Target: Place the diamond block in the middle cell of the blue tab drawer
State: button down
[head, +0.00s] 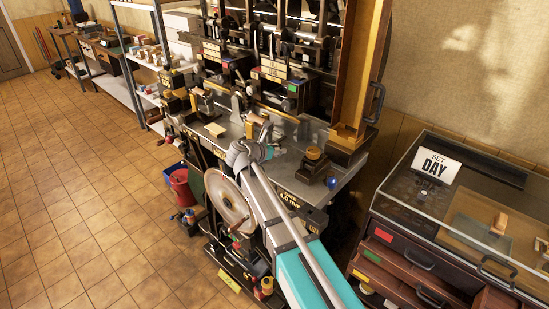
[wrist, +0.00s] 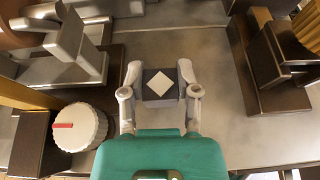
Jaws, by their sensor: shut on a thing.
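The diamond block (wrist: 160,82) is a dark block with a white diamond on its face, seen in the wrist view. My gripper (wrist: 161,73) is shut on it, with one pale finger on each side. Grey metal worktop lies beyond and below the block; I cannot tell whether the block touches it. In the head view my gripper (head: 250,150) is over the press bench, and the block is hidden there. The drawer cabinet (head: 450,257) stands at the right, with a red tab and a green tab visible. I cannot make out a blue tab or the inside of any drawer.
The press bench (head: 295,180) holds dark fixtures, a blue ball (head: 331,182) and a tall wooden chute (head: 358,75). A white round part with a red mark (wrist: 80,127) is left of my gripper. Floor at left is clear.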

aim_at(278, 161)
jog(key=shift+w+f+b, duration=0.2)
jog(key=shift+f+b, duration=1.3)
jog(key=shift+f, duration=0.2)
jog(key=shift+f, duration=0.1)
jog(key=shift+c, duration=1.7)
grip_release()
jog(key=shift+s+r, duration=0.1)
jog(key=shift+r, duration=0.15)
jog(key=shift+s+a+r+p, duration=0.1)
jog(key=shift+s+a+p, duration=0.15)
jog(key=shift+s+p, duration=0.05)
jog(key=p+v, duration=0.4)
jog(key=v, duration=0.7)
